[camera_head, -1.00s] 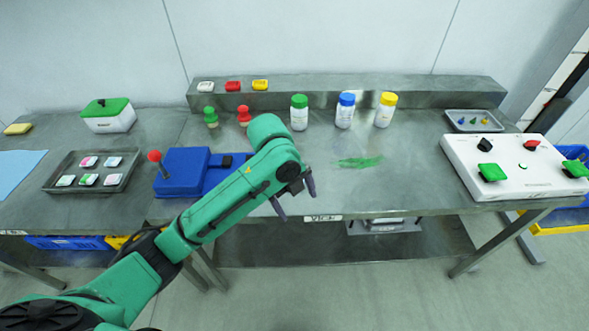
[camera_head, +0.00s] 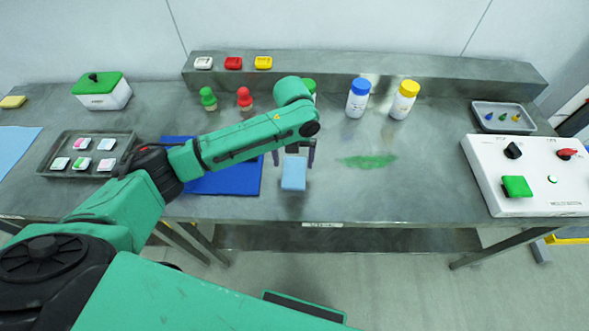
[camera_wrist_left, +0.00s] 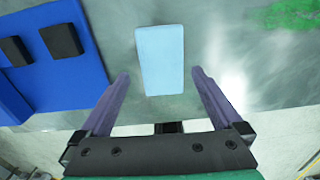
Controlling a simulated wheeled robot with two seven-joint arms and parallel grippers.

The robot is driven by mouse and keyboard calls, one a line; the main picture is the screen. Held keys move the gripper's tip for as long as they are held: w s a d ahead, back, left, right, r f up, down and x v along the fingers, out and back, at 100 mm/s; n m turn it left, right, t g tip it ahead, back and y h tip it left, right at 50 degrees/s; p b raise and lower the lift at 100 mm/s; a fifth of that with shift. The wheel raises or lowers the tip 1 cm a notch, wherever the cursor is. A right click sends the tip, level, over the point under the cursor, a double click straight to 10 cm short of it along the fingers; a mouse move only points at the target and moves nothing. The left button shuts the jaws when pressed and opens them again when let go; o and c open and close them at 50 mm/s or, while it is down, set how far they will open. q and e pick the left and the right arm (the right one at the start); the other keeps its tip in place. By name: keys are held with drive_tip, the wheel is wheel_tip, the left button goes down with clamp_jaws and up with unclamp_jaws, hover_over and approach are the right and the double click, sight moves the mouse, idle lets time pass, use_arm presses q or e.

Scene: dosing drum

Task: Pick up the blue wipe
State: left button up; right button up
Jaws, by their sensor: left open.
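The blue wipe (camera_head: 294,173) is a light blue rectangular block lying flat on the grey table near its front edge. In the left wrist view the wipe (camera_wrist_left: 160,60) lies ahead of and partly between the fingertips, with table showing on both sides of it. My left gripper (camera_head: 294,160) is open and empty, its dark fingers on either side of the wipe's far part in the head view. In the left wrist view the open gripper (camera_wrist_left: 160,75) has its purple fingers apart from the wipe. My right gripper is not in view.
A green smear (camera_head: 367,161) is on the table to the right. Blue-capped (camera_head: 358,98) and yellow-capped (camera_head: 404,100) bottles stand behind. A white control panel (camera_head: 530,180) is at right.

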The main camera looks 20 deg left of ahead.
use_arm(q)
wheel_tip(320, 180, down, 4)
drive_tip(key=shift+d+f+p, duration=0.1)
drive_tip(key=shift+d+p, duration=0.05)
drive_tip(key=shift+p, duration=0.4)
drive_tip(key=shift+s, duration=0.1)
drive_tip(key=c, duration=1.1)
drive_tip(key=shift+c, duration=0.2)
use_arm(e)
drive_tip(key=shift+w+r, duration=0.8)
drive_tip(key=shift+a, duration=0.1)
use_arm(q)
drive_tip(key=shift+r, duration=0.35)
wheel_tip(320, 180, up, 12)
drive_tip(key=b, duration=0.3)
wheel_tip(320, 180, up, 7)
hover_over(294, 172)
drive_tip(key=shift+r+p, duration=0.2)
drive_tip(key=shift+p, duration=0.25)
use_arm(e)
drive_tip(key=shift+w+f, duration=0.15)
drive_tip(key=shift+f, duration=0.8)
